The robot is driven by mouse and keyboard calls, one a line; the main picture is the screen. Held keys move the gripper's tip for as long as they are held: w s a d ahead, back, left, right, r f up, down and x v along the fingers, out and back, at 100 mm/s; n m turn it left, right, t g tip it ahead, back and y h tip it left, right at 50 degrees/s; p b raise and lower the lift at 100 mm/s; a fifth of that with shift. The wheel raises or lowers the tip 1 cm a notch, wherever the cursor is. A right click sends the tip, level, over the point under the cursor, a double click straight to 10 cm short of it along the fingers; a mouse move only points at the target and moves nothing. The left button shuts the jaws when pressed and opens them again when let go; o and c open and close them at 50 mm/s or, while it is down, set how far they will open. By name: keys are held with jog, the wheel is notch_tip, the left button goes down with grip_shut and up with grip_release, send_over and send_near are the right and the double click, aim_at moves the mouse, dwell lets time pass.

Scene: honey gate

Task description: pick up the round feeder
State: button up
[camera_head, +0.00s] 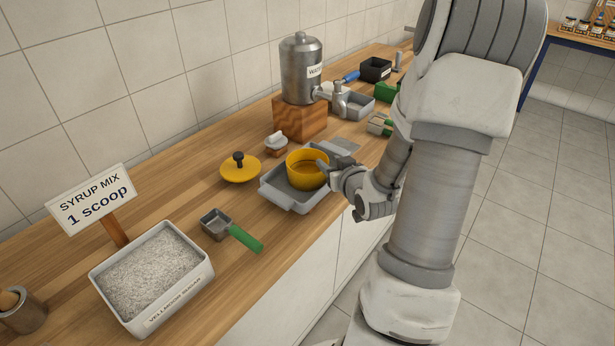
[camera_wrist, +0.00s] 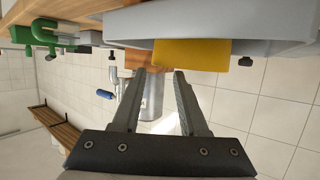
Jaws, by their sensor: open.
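The round feeder (camera_head: 307,170) is a yellow, open-topped round vessel standing upright in a shallow grey tray (camera_head: 288,196) on the wooden counter. A yellow lid with a black knob (camera_head: 240,170) lies apart on the counter to its left. My gripper (camera_head: 325,167) reaches in from the right, its fingertips at the feeder's right side near the rim. In the wrist view, the gripper (camera_wrist: 160,72) shows two separated fingers with nothing held between them. The feeder's yellow wall (camera_wrist: 190,54) shows just beyond the tips; whether they touch it I cannot tell.
A steel water tank (camera_head: 302,75) stands on a wooden block (camera_head: 300,117) behind the tray. A small grey-and-wood item (camera_head: 276,143) sits nearby. A green-handled scoop (camera_head: 230,227) and a syrup mix box (camera_head: 152,275) are at the front left. Bare counter lies between scoop and tray.

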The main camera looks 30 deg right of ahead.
aim_at(325, 159)
jog(key=shift+f+b+x, duration=0.2)
jog(key=shift+b+x, duration=0.15)
jog(key=shift+x, duration=2.55)
jog(key=shift+s+d, duration=0.15)
jog(key=shift+s, duration=0.05)
grip_shut()
